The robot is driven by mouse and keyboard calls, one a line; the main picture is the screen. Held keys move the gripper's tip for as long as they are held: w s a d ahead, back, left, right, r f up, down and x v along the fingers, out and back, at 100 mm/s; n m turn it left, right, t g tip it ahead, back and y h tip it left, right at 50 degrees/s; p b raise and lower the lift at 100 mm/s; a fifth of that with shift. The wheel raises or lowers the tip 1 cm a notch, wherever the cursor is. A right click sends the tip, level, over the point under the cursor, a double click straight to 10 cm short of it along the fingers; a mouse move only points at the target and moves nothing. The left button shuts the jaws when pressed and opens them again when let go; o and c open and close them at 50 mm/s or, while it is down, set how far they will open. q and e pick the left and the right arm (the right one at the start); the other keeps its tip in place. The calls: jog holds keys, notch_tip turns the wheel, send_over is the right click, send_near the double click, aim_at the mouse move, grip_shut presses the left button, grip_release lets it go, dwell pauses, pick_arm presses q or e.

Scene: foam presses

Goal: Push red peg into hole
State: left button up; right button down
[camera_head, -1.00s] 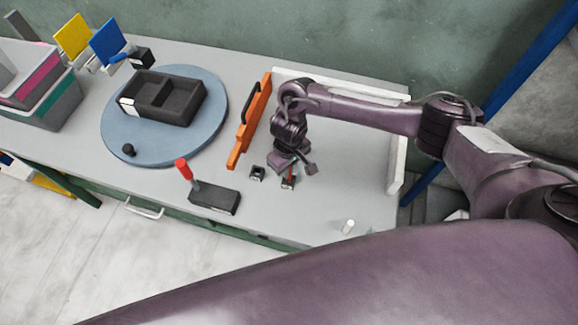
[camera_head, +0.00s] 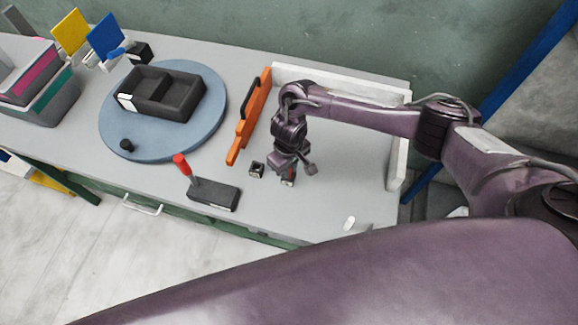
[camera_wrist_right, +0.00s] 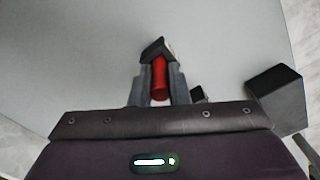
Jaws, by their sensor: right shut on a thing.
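My right gripper (camera_head: 289,174) is shut on the red peg (camera_wrist_right: 160,78), which lies between its two fingers in the right wrist view. A dark block with a pale end (camera_wrist_right: 153,48) is right at the peg's far end in that view. In the head view the same block (camera_head: 288,183) sits on the table under the gripper, largely covered by it. I cannot tell how deep the peg is in the block, and the hole is hidden. My left gripper is not in view.
A second small black block (camera_head: 257,169) stands just left of the gripper. A dark box (camera_head: 214,195) with a red-topped handle, an orange bar (camera_head: 250,117) and a blue turntable (camera_head: 119,142) with a black tray lie further left. A white cylinder (camera_head: 349,223) is near the front edge.

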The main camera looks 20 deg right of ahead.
jog(key=shift+f, duration=0.5)
jog(key=c, duration=1.3)
grip_release()
notch_tip(320, 180, up, 7)
jog(key=shift+w+r, duration=0.1)
jog(key=shift+r, duration=0.35)
jog(key=shift+s+f, duration=0.1)
jog(key=shift+s, duration=0.1)
